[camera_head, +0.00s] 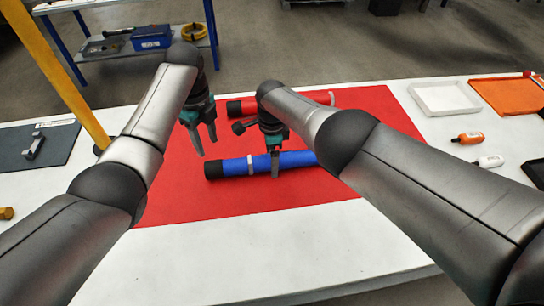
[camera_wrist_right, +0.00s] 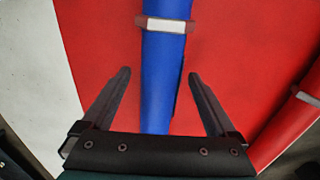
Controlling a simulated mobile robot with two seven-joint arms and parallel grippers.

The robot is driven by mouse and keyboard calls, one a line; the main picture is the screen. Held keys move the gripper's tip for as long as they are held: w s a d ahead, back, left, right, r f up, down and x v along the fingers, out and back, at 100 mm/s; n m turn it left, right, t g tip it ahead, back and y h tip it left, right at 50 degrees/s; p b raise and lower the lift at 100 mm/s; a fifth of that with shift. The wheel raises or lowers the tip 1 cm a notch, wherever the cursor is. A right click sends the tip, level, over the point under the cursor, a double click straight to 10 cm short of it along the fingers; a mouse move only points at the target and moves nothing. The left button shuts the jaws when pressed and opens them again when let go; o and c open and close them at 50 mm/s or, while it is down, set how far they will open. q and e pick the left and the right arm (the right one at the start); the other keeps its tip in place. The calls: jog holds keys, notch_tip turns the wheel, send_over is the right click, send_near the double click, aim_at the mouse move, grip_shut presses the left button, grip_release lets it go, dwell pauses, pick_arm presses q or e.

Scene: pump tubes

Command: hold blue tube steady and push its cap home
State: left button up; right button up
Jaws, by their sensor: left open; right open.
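A blue tube (camera_head: 298,159) lies across the red mat, with a black cap (camera_head: 213,170) on its left end and a pale band around it. Its right end is hidden behind my right arm. My right gripper (camera_wrist_right: 159,76) is open above the tube, one finger to each side of it in the right wrist view, where the blue tube (camera_wrist_right: 163,70) runs between them. Whether the fingers touch it I cannot tell. My left gripper (camera_head: 206,143) is open and empty, pointing down above the mat, behind and left of the black cap.
A red tube (camera_head: 318,97) with a black end lies farther back on the red mat (camera_head: 170,205). At right are a white tray (camera_head: 444,109), an orange tray (camera_head: 511,95), an orange bottle (camera_head: 468,138) and a white bottle (camera_head: 489,161). A yellow post (camera_head: 60,78) rises at left.

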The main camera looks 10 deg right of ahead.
grip_shut()
pick_arm(q)
jog(key=c, duration=0.4)
jog(key=shift+s+f+n, duration=0.1)
jog(key=shift+f+n, duration=0.1)
jog(key=shift+n, duration=0.2)
jog(key=shift+c, duration=1.4)
jog(key=shift+s+a+f+n+h, duration=0.15)
jog(key=shift+f+n+h, duration=0.1)
jog(key=shift+n+h, duration=0.3)
grip_shut()
jog(key=shift+s+a+f+n+h, duration=0.15)
jog(key=shift+f+n+h, duration=0.15)
jog(key=shift+n, duration=0.65)
jog(key=s+a+n+t+h, duration=0.1)
jog(key=a+n+t+h, duration=0.1)
jog(key=a+n, duration=0.4)
jog(key=s+a+n+t+h, duration=0.2)
jog(key=a+n, duration=0.5)
jog(key=n, duration=0.7)
jog(key=shift+s+a+f+t, duration=0.15)
jog(key=shift+s+f+t, duration=0.05)
jog(key=shift+s+t, duration=0.1)
